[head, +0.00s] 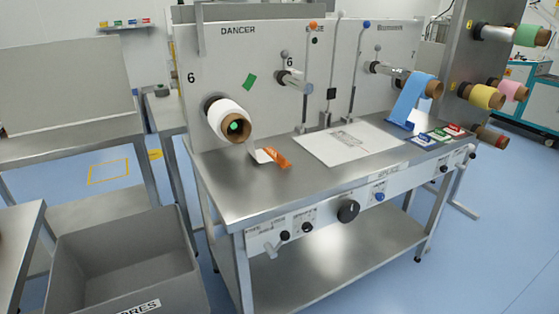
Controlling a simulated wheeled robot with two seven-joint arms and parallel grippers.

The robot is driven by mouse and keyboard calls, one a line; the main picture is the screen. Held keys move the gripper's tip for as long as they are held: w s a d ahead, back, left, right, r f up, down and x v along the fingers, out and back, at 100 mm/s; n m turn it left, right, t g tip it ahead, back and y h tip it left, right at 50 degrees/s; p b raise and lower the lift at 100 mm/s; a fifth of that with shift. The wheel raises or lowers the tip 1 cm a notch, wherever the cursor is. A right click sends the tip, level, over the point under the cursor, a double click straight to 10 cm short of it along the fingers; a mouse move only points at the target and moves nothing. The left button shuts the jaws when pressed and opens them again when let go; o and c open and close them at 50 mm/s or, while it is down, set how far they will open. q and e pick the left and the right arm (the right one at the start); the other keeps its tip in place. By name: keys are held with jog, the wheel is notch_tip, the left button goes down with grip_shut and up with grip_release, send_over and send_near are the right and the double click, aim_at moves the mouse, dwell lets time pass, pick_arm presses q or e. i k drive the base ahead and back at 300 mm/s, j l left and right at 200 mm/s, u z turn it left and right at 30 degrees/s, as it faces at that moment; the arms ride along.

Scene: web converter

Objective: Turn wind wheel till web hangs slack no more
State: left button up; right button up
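A blue web (411,98) hangs from a brown-cored roll (433,89) on the right part of the upright machine panel and reaches down near the table top. A white roll (226,117) with a brown core and a green spot inside sits on the panel's left. A large black knob (348,211) is on the front rail; I cannot tell whether it is the wind wheel. Smaller black knobs and a blue knob (379,197) are on the same rail. Neither of my grippers is in view.
The steel table (250,190) carries a white plate (347,143), an orange-handled tool (276,159) and small coloured blocks (437,134). A grey bin (125,255) stands at the lower left. Coloured rolls (484,96) hang at the far right. Floor at the lower right is clear.

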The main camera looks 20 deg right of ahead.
aim_at(348, 211)
jog(key=z, duration=1.3)
jog(key=i+l+u, duration=0.1)
jog(key=l, duration=0.2)
jog(key=i+l+u, duration=0.1)
jog(key=i+l, duration=0.3)
jog(key=l, duration=0.2)
jog(key=j+u, duration=0.05)
